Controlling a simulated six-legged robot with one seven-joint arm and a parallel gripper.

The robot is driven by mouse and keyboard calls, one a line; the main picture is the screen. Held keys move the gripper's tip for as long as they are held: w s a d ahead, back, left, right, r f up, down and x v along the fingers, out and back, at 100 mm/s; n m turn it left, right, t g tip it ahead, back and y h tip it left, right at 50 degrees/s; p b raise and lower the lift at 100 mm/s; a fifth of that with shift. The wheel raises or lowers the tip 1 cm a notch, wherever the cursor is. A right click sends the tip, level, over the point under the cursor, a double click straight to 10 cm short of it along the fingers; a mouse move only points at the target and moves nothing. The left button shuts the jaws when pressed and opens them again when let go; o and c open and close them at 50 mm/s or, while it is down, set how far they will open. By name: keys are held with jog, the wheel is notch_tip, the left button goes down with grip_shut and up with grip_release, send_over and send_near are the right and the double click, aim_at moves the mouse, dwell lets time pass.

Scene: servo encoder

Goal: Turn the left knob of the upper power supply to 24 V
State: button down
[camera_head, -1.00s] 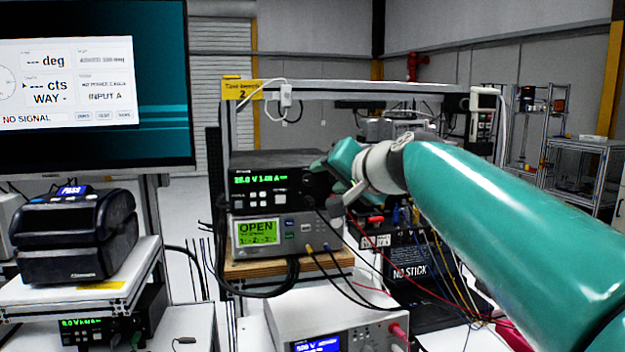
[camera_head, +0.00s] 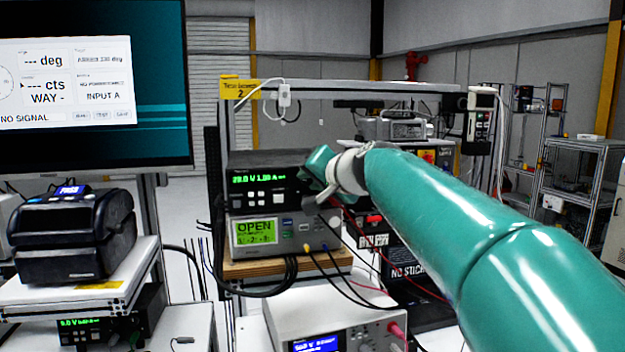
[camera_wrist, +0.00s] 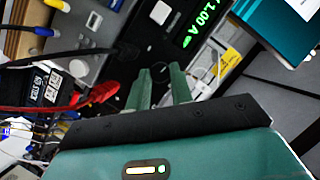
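The upper power supply (camera_head: 265,180) is a black box with a green display on the left of its front. The voltage digits are blurred; the current reads about 1.00 A, also in the wrist view. In the wrist view a round black knob (camera_wrist: 160,72) with a light mark sits just beyond the display. My gripper (camera_wrist: 160,76) has its two teal fingers apart, with the knob between or just past their tips. I cannot tell whether they touch it. In the head view my gripper and wrist (camera_head: 322,170) cover the right part of this front, hiding the knobs.
A grey instrument (camera_head: 270,235) showing OPEN sits directly below the upper supply, on a wooden board. A red plug (camera_wrist: 98,94) and cables lie beside my gripper in the wrist view. A white unit (camera_head: 330,315) stands in front. A monitor (camera_head: 90,90) is at left.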

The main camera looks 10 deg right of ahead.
dwell(0.3)
jog(key=n+h, duration=0.1)
jog(key=n, duration=0.1)
jog(key=shift+a+r+n+h, duration=0.1)
jog(key=shift+a+n+h, duration=0.05)
jog(key=shift+n+h, duration=0.2)
jog(key=shift+a+n+g+h, duration=0.1)
jog(key=shift+n+g+h, duration=0.2)
jog(key=shift+n+h, duration=0.8)
jog(key=shift+n, duration=0.35)
jog(key=c, duration=1.2)
grip_release()
jog(key=shift+s+r, duration=0.1)
jog(key=shift+c, duration=0.2)
